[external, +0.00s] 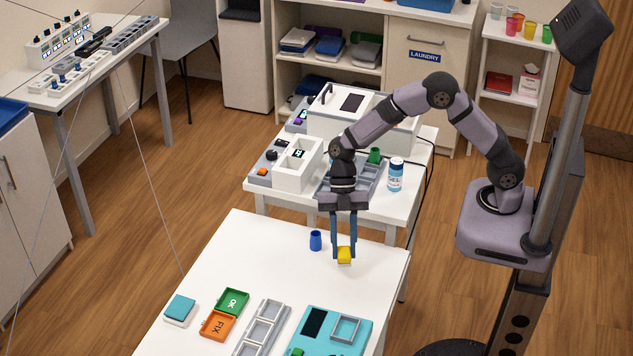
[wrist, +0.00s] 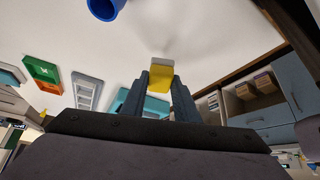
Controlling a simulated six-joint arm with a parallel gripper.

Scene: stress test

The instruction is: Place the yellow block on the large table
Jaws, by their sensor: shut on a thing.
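The yellow block (external: 344,255) is between the fingertips of my gripper (external: 344,246), over the far right part of the large white table (external: 240,262). My gripper points down and is shut on the block. In the wrist view the yellow block (wrist: 159,78) shows between my two dark fingers (wrist: 160,88), with a paler face towards the top. The block is at or just above the tabletop; I cannot tell whether it touches. The large table also shows in the wrist view (wrist: 200,40).
A blue cup (external: 316,240) stands just left of the block. Green (external: 232,301) and orange (external: 217,326) trays, a grey divided tray (external: 262,330) and a teal panel (external: 355,320) lie nearer the front. A smaller table behind holds a gel bottle (external: 396,174) and devices.

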